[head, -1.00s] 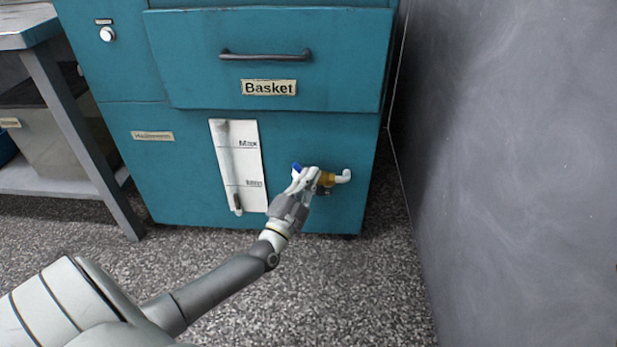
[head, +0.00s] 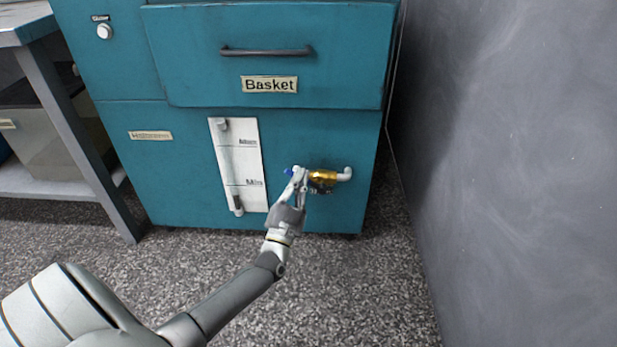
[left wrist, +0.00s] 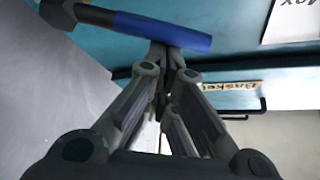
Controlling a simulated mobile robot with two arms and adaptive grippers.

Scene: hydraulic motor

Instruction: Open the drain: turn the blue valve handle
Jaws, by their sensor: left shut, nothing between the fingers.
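The drain valve sits low on the teal cabinet front. Its brass body (head: 322,176) has a white pipe elbow (head: 347,174) at its right. Only a small bit of the blue valve handle (head: 288,171) shows in the head view, left of my fingertips. In the left wrist view the blue handle (left wrist: 165,31) lies across the top, with a dark stem at its left. My left gripper (head: 299,171) is shut and empty. Its fingertips (left wrist: 166,62) are right at the handle's edge; I cannot tell if they touch it. My right gripper is not in view.
The cabinet (head: 330,140) has a drawer with a dark handle (head: 266,51) and a "Basket" label (head: 270,85). A white level gauge (head: 238,165) is left of the valve. A grey wall (head: 510,150) stands at right, a metal table (head: 75,110) at left. The speckled floor is clear.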

